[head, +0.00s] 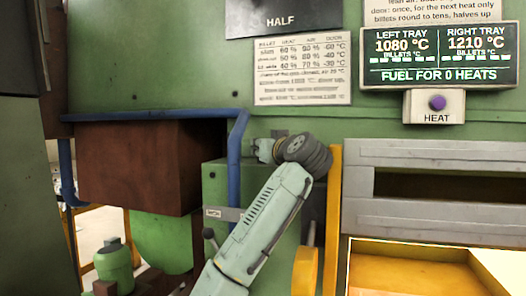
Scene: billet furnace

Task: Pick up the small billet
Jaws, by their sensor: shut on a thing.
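I cannot make out the small billet in the head view. My arm rises from the bottom middle to a dark joint, and a short pale part points left from that joint, close to a blue pipe. I cannot make out my gripper's fingers there, nor anything held in them.
A brown box (145,165) and the blue pipe (236,160) are left of my arm. A yellow post (333,215) stands just right of it. Further right are a grey slotted frame (435,216), a purple HEAT button (437,103) and a display (440,57) reading 1080 °C and 1210 °C.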

